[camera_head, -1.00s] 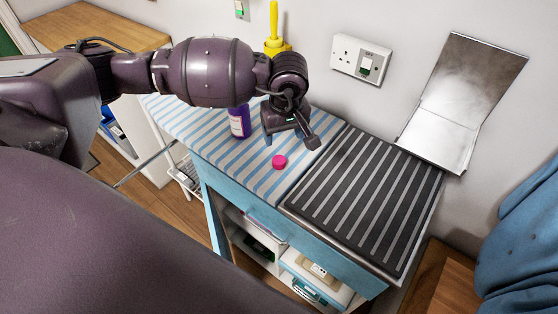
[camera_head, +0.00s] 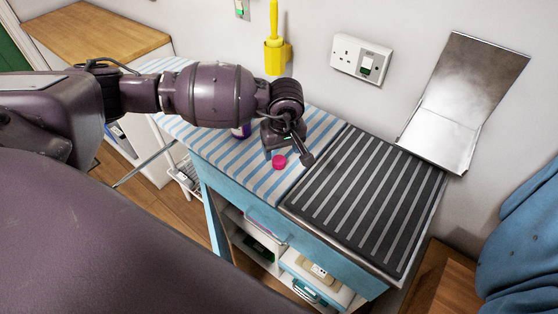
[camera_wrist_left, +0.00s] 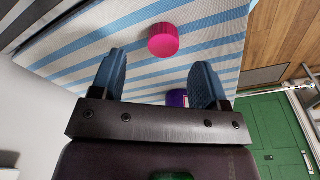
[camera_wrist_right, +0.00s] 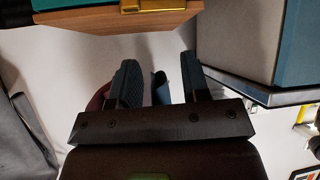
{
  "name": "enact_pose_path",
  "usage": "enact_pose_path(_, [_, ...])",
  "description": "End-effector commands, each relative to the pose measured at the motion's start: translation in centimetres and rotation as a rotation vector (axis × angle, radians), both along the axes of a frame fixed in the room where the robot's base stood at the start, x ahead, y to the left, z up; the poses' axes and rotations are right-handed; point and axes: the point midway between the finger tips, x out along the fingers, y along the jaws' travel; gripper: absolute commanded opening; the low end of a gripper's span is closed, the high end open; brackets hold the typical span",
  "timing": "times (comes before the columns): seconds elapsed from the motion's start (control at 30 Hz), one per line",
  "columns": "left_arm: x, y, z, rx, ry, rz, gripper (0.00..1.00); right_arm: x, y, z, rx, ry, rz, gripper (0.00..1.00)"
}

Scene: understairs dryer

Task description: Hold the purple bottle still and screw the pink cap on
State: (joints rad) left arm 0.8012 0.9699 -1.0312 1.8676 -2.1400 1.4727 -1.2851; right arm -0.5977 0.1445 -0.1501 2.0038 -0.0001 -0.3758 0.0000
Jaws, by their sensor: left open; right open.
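The pink cap (camera_head: 279,161) lies on the blue-and-white striped cover (camera_head: 262,180), near its front edge. In the left wrist view the cap (camera_wrist_left: 163,40) sits beyond the fingertips, roughly between them in line. My left gripper (camera_head: 288,155) is open and empty, just above and beside the cap; its fingers also show in the left wrist view (camera_wrist_left: 158,75). The purple bottle (camera_head: 241,131) stands on the cover behind my left arm, mostly hidden; a bit of it shows past a finger in the left wrist view (camera_wrist_left: 177,98). My right gripper (camera_wrist_right: 155,82) is open, away from both.
A black-and-grey ribbed mat (camera_head: 365,195) lies right of the cover. A metal flap (camera_head: 460,105) leans at the wall behind it. A yellow holder (camera_head: 277,57) and a socket (camera_head: 361,60) are at the back wall. Open shelves (camera_head: 265,240) sit below the front edge.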

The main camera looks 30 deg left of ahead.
Motion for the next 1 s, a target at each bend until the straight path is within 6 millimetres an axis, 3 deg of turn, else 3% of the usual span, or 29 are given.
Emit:
enact_pose_path(0.33, [0.1, 0.8, -4.4, 0.000, 0.003, 0.000, 0.68, 0.0, 0.0, -0.2, 0.001, 0.001, -0.001, 0.43])
enact_pose_path(0.7, [0.1, 0.8, -4.6, 0.000, 0.001, 0.000, 0.68, 0.2, 0.1, -0.1, 0.002, -0.003, 0.001, 0.43])
enact_pose_path(1.0, [0.1, 0.8, -4.6, 0.001, 0.001, 0.000, 0.24, 0.3, 0.1, 0.0, 0.002, -0.005, 0.001, 0.43])
